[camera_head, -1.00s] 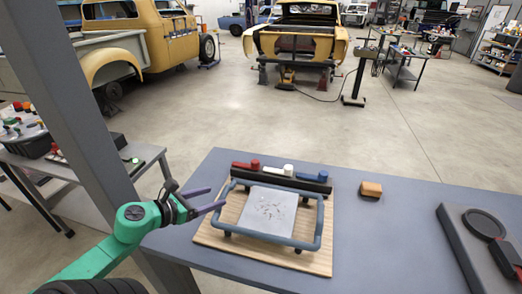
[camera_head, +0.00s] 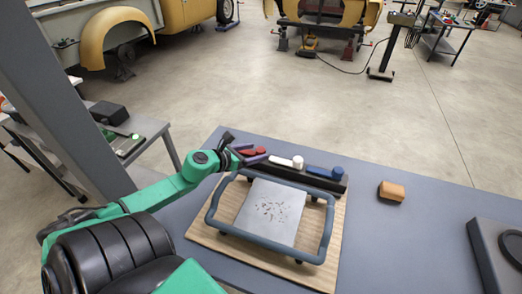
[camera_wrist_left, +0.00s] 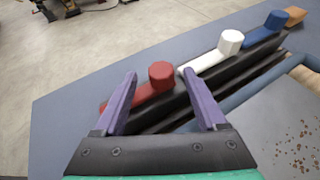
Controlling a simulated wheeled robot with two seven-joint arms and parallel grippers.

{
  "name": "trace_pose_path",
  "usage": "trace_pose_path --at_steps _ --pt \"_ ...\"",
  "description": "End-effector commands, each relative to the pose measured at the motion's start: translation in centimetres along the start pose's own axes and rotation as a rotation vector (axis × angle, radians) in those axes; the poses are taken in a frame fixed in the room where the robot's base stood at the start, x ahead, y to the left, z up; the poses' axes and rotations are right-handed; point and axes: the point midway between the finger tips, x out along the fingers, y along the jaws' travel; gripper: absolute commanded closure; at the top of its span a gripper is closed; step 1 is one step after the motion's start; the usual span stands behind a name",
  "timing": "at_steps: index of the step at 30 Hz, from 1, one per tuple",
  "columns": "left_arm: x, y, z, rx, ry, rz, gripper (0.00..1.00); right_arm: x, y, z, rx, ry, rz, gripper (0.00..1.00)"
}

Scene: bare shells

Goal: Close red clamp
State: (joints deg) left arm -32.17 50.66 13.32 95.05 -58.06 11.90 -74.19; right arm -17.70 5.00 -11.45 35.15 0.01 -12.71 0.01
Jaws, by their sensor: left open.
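The red clamp (camera_head: 258,150) is at the left end of a dark bar (camera_head: 322,184), partly hidden by my left gripper in the head view. In the left wrist view the red clamp (camera_wrist_left: 161,75) shows a knob on a lever that lies along the bar. My left gripper (camera_head: 250,156) is open and empty. In the left wrist view its purple fingers (camera_wrist_left: 159,76) are on either side of the red clamp, with the knob seen between the tips. I cannot tell whether they touch. My right gripper is not in view.
A white clamp (camera_head: 297,162) and a blue clamp (camera_head: 325,172) follow along the bar. A blue-grey tubular frame (camera_head: 258,243) around a speckled plate lies on a wooden board (camera_head: 325,270). A tan block (camera_head: 391,191) sits right on the grey table (camera_head: 430,210).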

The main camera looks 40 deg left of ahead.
Motion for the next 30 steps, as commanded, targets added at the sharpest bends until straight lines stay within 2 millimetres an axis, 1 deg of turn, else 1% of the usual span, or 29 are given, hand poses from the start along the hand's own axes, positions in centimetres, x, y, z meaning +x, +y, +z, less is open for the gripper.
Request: trace_pose_path --at_steps 1,3,6,10,16,17,18,20,21,22,30 --pt "1.0 0.1 0.2 0.004 -0.003 0.002 0.26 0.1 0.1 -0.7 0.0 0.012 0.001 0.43" --pt "2.0 0.1 0.2 -0.001 -0.004 0.002 0.26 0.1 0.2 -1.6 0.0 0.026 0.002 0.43" --pt "3.0 0.1 0.1 0.0 -0.002 0.002 0.26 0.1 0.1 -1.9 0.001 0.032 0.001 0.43" --pt "3.5 0.0 0.1 0.001 -0.001 0.001 0.26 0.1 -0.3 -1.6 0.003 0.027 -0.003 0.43" --pt "3.6 0.0 0.0 0.001 0.0 0.0 0.26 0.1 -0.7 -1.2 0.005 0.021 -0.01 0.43" --pt "3.6 0.0 0.0 0.001 0.0 0.0 0.38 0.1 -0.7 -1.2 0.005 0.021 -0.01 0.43" --pt "3.5 0.0 0.0 0.001 0.0 0.0 0.53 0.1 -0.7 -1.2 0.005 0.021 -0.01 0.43" --pt "3.5 0.0 0.0 0.0 0.0 0.0 0.76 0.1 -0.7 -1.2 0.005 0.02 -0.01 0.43" --pt "3.5 0.0 0.0 0.001 0.0 0.0 0.91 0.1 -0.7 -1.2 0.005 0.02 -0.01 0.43" --pt "3.5 0.0 0.0 0.001 0.0 0.0 1.0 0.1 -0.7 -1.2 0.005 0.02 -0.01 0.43" --pt "3.5 0.0 0.1 0.001 0.0 0.0 1.0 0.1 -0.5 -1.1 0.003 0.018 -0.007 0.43"
